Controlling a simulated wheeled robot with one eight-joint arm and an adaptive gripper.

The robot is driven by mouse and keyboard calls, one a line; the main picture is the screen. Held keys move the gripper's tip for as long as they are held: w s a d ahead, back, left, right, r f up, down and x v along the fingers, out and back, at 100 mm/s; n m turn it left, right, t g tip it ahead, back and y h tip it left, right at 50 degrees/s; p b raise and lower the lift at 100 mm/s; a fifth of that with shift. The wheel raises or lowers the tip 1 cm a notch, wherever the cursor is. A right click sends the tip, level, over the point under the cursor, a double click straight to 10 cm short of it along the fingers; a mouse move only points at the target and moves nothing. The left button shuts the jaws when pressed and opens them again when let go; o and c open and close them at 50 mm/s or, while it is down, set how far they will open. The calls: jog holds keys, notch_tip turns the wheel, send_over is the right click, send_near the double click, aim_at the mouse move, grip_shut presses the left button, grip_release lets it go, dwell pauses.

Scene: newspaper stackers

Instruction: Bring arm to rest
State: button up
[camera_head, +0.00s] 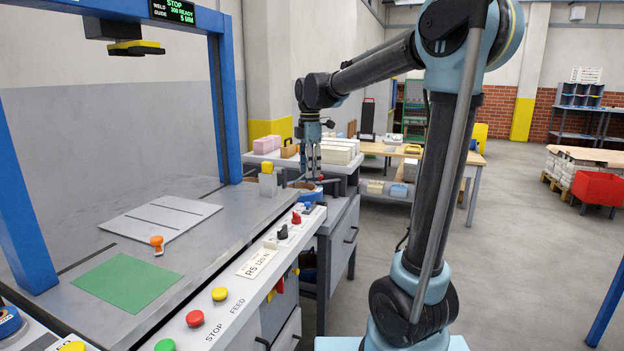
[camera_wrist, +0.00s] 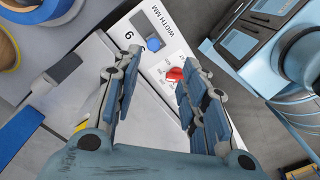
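My gripper (camera_head: 313,172) hangs at the end of my raised arm in the head view, pointing down past the far end of the machine's control panel. In the wrist view my gripper (camera_wrist: 160,64) has its two blue-padded fingers apart with nothing held between them. A red knob (camera_wrist: 175,74) and a blue button (camera_wrist: 153,44) on the white panel show beyond the fingertips. The gap between fingertips and panel is hard to judge.
The machine table (camera_head: 240,215) with a blue frame (camera_head: 225,110) fills the left. Its front panel carries coloured buttons such as a red one (camera_head: 195,318). Open floor (camera_head: 510,260) lies to the right, with a red bin (camera_head: 598,187).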

jog(key=s+d+f+m+t, duration=0.1)
jog(key=s+d+f+m, duration=0.2)
jog(key=s+d+m, duration=0.4)
jog(key=s+d+f+m, duration=0.4)
jog(key=s+d, duration=0.3)
jog(key=d, duration=0.1)
jog(key=s+d+f+m, duration=0.3)
jog(key=s+f+m, duration=0.2)
jog(key=s+f, duration=0.1)
jog(key=s+d+f+m+t, duration=0.1)
jog(key=s+d+f+m, duration=0.3)
jog(key=s+f+m, duration=0.2)
jog(key=shift+s+f, duration=0.65)
jog(key=shift+f, duration=0.2)
jog(key=shift+d, duration=0.1)
jog(key=shift+w+f, duration=0.2)
jog(key=shift+w, duration=0.25)
